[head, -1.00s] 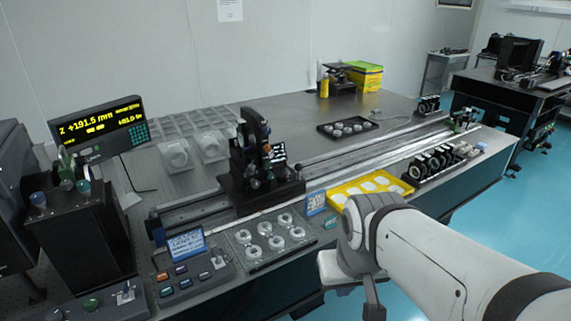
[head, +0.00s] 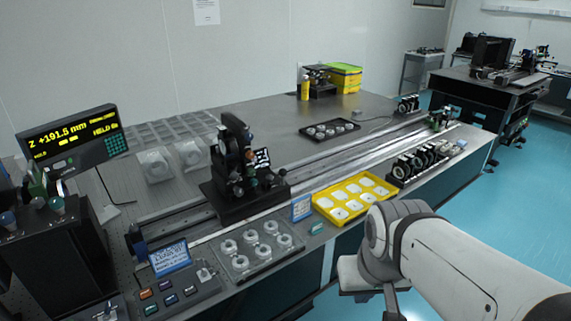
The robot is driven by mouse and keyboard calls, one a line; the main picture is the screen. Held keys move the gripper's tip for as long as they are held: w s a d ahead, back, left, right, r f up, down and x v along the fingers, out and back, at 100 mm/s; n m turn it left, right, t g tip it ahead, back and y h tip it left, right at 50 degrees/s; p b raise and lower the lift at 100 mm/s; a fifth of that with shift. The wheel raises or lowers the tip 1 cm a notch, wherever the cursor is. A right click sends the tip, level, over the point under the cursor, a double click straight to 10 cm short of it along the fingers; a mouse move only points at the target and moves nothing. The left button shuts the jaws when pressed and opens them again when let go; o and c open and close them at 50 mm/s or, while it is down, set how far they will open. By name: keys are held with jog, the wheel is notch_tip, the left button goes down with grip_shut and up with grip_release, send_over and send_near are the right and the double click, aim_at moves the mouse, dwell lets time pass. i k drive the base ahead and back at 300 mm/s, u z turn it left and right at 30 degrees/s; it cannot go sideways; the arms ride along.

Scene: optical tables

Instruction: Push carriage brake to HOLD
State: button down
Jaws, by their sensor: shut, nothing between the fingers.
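The black carriage (head: 245,185) stands on the long rail (head: 330,163) that runs along the table, towards its left part. It carries an upright optical mount with knobs. I cannot make out which part of it is the brake, or its setting. A control box (head: 180,292) with several coloured buttons and a small toggle lever stands at the table's near left edge. My arm enters from the lower right and bends in front of the table edge. My gripper is not visible.
A clear tray of round parts (head: 228,263) and a yellow tray (head: 326,207) lie along the near edge, with a blue label card (head: 301,207) between them. A row of black mounts (head: 420,165) stands at right. Blue floor (head: 500,225) is open beyond the table.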

aim_at(269, 177)
jog(key=u, duration=0.05)
jog(key=i, duration=1)
jog(key=z, duration=0.1)
